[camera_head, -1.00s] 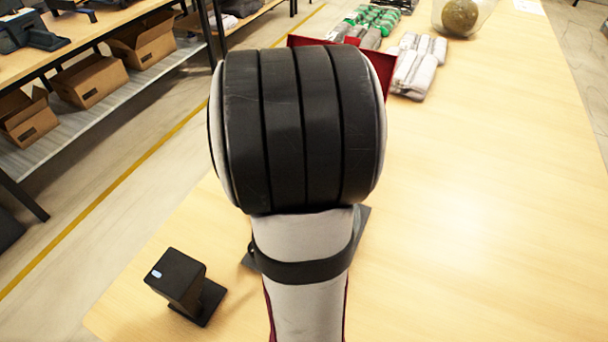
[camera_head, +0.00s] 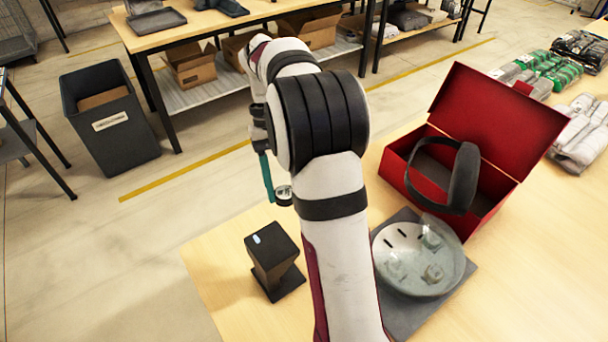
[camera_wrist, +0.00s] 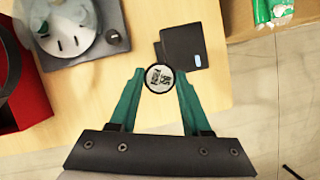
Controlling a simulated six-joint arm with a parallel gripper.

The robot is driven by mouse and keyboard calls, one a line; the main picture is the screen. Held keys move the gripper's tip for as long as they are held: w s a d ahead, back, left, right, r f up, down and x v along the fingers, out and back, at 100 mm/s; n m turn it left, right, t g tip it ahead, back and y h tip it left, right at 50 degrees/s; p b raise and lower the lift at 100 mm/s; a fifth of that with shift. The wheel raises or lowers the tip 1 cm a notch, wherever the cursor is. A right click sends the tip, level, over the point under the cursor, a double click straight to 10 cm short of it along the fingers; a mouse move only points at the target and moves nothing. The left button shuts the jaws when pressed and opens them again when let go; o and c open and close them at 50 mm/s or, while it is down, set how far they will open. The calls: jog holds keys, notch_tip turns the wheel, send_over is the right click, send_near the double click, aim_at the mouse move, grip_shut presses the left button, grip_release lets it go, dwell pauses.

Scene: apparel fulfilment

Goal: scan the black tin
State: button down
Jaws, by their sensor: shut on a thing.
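My gripper (camera_wrist: 159,82) has teal fingers and is shut on the black tin (camera_wrist: 159,78). The tin is small and round, and a black-and-white printed label on its face is turned toward the wrist camera. In the head view my gripper (camera_head: 273,185) is held left of my forearm, with the tin (camera_head: 284,195) at the fingertips, above the table's left edge area. A black scanner-like stand (camera_head: 272,257) with a small light-blue lit patch stands on the table below it. In the wrist view this stand (camera_wrist: 185,46) is just beyond the tin, to its upper right; I cannot tell the gap.
An open red box (camera_head: 400,165) with a dark band in it stands at the right. Before it, a glass-like dish (camera_head: 418,262) sits on a grey plate (camera_head: 402,318). Wrapped garments (camera_head: 583,135) lie at the far right. A dark bin (camera_head: 108,125) stands on the floor.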

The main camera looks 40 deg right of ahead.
jog(key=s+d+f+m+t+y, duration=0.2)
jog(key=d+f+m, duration=0.3)
jog(key=f+m, duration=0.25)
jog(key=s+d+f+m+t+y, duration=0.1)
jog(key=s+d+f+m+t, duration=0.1)
jog(key=d+f+m, duration=0.45)
jog(key=a+f, duration=0.1)
jog(key=a, duration=0.1)
jog(key=a+f, duration=0.3)
jog(key=a, duration=0.2)
jog(key=shift+w+f, duration=0.25)
jog(key=shift+f, duration=0.15)
jog(key=d+r, duration=0.4)
jog(key=r, duration=0.1)
jog(key=shift+d+r, duration=0.2)
jog(key=shift+r, duration=0.2)
